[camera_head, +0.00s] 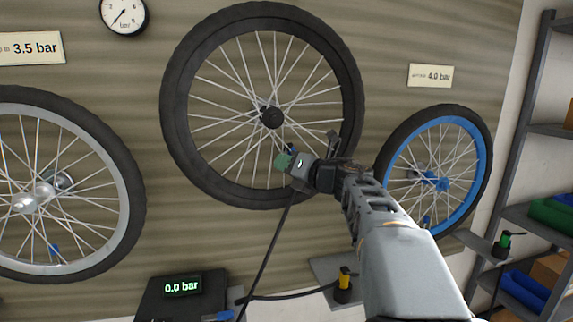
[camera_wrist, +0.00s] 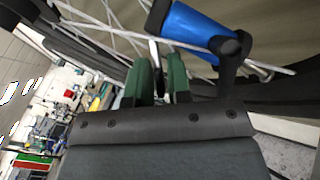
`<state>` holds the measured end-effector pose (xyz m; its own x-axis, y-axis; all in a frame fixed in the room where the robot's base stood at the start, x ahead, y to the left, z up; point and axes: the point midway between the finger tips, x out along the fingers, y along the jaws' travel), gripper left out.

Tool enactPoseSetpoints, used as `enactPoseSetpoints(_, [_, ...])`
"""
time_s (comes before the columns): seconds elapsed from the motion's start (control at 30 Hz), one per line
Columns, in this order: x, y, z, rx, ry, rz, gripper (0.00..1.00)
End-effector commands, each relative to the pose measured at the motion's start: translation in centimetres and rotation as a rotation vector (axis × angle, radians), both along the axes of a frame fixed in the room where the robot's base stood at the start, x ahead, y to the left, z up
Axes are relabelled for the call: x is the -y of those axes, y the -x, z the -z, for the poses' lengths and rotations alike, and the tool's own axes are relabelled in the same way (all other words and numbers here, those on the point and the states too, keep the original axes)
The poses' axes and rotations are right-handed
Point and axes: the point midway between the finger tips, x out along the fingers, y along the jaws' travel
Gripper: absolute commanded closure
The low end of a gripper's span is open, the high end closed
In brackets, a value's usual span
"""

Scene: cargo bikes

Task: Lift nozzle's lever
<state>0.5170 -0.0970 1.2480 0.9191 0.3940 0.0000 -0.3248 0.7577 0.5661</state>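A blue nozzle (camera_wrist: 195,25) with black ends fills the upper middle of the wrist view, by the rim and spokes of the middle wheel (camera_head: 173,105). In the head view only a small dark blue bit (camera_head: 291,149) of it shows beside my gripper. A black arm-like part (camera_wrist: 228,72) hangs from its right end; I cannot tell if it is the lever. My gripper (camera_head: 282,160), with green fingers also in the wrist view (camera_wrist: 162,75), is at the wheel's lower rim. Its fingers are apart, below-left of the nozzle; a thin pale piece shows behind the gap.
A dark hose (camera_head: 268,250) runs down from near my gripper. A pump box (camera_head: 160,300) reads 0.0 bar. A grey wheel (camera_head: 125,210) hangs left, a blue-rimmed wheel (camera_head: 482,145) right. A shelf (camera_head: 535,130) stands at far right.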

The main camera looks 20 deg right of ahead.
Motion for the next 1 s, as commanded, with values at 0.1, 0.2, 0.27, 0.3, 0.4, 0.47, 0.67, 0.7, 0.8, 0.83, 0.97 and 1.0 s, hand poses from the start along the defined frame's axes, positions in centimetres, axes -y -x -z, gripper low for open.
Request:
enactPoseSetpoints(0.1, [-0.03, -0.07, 0.0, 0.0, 0.0, 0.0, 0.82])
enactPoseSetpoints(0.2, [-0.02, -0.07, 0.01, 0.0, 0.0, 0.0, 0.82])
enactPoseSetpoints(0.27, [-0.02, -0.06, 0.01, 0.0, 0.0, 0.0, 0.83])
enactPoseSetpoints(0.3, [-0.02, -0.06, 0.01, 0.0, 0.0, 0.0, 0.87])
enactPoseSetpoints(0.4, [-0.01, -0.05, 0.01, 0.0, 0.0, 0.0, 0.96])
enactPoseSetpoints(0.47, [-0.01, -0.05, 0.01, 0.0, 0.0, 0.0, 1.0])
enactPoseSetpoints(0.67, [-0.01, -0.04, -0.01, 0.0, 0.0, 0.0, 1.0])
enactPoseSetpoints(0.7, [-0.02, -0.04, -0.04, -0.001, -0.001, 0.001, 1.0])
enactPoseSetpoints(0.8, [-0.07, -0.01, -0.2, -0.007, -0.009, 0.005, 1.0])
enactPoseSetpoints(0.83, [-0.09, -0.01, -0.26, -0.012, -0.013, 0.008, 1.0])
enactPoseSetpoints(0.97, [-0.29, 0.08, -0.64, -0.043, -0.049, 0.027, 1.0])
enactPoseSetpoints(1.0, [-0.38, 0.11, -0.83, -0.056, -0.066, 0.037, 1.0])
